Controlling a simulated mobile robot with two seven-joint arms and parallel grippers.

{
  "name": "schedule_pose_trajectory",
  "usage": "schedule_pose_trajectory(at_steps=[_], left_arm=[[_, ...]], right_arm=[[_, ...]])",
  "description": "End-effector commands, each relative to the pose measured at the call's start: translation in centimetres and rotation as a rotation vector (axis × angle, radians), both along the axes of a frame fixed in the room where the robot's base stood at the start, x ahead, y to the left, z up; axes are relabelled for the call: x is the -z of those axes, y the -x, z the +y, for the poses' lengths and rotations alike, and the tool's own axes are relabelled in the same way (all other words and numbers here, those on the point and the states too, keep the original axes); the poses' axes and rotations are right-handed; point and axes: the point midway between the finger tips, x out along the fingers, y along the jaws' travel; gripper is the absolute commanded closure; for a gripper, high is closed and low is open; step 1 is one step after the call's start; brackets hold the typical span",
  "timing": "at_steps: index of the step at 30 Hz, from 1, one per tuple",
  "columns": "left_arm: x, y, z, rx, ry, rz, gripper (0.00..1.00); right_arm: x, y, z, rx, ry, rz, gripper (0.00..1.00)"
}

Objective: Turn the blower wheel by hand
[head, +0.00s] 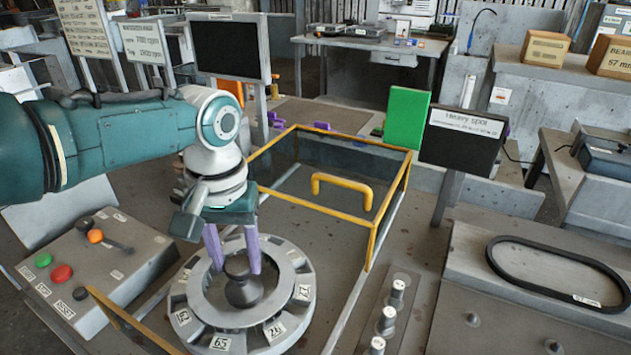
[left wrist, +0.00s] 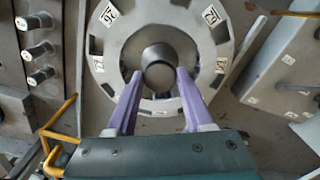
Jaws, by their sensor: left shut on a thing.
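The blower wheel (head: 300,276) is a round grey disc with a ring of slots and number labels, lying flat on the bench. A dark round hub knob (head: 243,291) stands at its centre. My left gripper (head: 235,268) reaches down over the wheel with its purple fingers on either side of the knob, shut on it. In the left wrist view the knob (left wrist: 159,68) sits between the two fingertips (left wrist: 160,75), with the wheel (left wrist: 215,50) around it. The knob's upper part is partly hidden by the fingers in the head view. My right gripper is not in view.
A yellow-framed clear guard (head: 372,240) with a yellow handle stands behind the wheel. A control box (head: 95,270) with red, green and orange buttons is at the left. Metal pegs (head: 388,320) and a black belt (head: 560,262) lie at the right. A "Heavy spot" screen (head: 463,140) stands behind.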

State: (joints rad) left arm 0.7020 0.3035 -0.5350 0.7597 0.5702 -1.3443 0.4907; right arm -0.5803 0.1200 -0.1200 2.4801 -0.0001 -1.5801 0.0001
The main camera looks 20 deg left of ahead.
Motion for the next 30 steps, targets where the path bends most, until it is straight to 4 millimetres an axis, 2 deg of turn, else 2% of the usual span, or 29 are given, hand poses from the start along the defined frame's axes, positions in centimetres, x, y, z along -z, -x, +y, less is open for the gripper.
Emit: schedule_pose_trajectory(at_steps=[3, 15, 21, 30], left_arm=[[-0.3, 0.0, -0.1, -0.111, 0.003, 0.0, 1.0], [-0.1, -0.1, -0.1, -0.452, 0.002, -0.001, 1.0], [-0.1, -0.1, 0.0, -0.565, 0.001, -0.001, 1.0], [-0.1, -0.1, 0.0, -0.645, 0.0, -0.003, 1.0]], right_arm=[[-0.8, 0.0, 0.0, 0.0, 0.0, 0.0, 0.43], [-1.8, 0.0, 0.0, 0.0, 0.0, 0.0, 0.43], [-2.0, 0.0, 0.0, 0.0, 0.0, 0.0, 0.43], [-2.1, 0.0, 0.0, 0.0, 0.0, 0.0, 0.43]])
